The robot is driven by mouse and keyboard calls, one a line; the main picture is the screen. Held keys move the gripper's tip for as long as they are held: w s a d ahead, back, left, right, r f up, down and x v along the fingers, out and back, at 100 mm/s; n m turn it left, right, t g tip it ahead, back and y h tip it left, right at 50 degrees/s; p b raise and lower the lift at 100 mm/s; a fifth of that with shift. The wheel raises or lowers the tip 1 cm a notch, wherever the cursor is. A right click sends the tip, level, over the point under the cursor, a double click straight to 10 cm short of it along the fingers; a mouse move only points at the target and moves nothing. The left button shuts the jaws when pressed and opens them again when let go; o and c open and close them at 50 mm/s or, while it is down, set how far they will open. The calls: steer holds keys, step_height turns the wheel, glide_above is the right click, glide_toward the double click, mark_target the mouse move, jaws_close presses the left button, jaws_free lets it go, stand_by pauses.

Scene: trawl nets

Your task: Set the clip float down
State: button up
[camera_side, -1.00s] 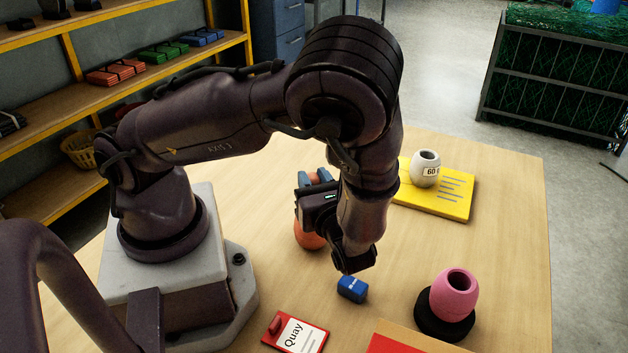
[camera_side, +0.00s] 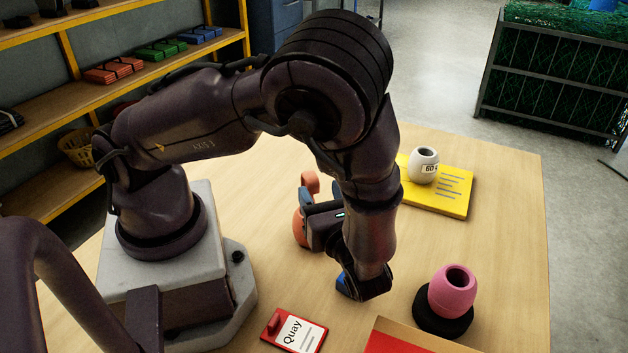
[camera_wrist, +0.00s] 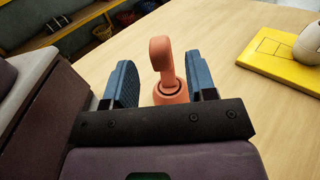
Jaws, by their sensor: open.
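The clip float, orange with a curved clip on top, shows in the side view (camera_side: 299,229) behind my gripper, where it appears to stand on the table. In the wrist view the clip float (camera_wrist: 170,90) is upright between my two blue fingers. My gripper (camera_wrist: 160,78) is open around it, with a clear gap on the left and little or no visible gap on the right. In the side view my gripper (camera_side: 321,200) hides part of the float, including the join between body and clip.
A white float (camera_side: 423,165) sits on a yellow board (camera_side: 448,198). A pink float (camera_side: 453,290) stands on a black round base (camera_side: 430,318). A red "Quay" card holder (camera_side: 294,331) lies at the front. Bare table lies right of my arm.

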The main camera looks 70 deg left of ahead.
steer(key=d, duration=0.7)
steer(key=s+a+r+n+t+h, duration=0.2)
steer(key=a+r+n+h, duration=0.1)
steer(key=r+n+h, duration=0.6)
steer(key=s+a+r+n+t+h, duration=0.3)
steer(key=r+n+h, duration=0.6)
steer(key=r, duration=0.3)
steer(key=shift+a+t, duration=0.3)
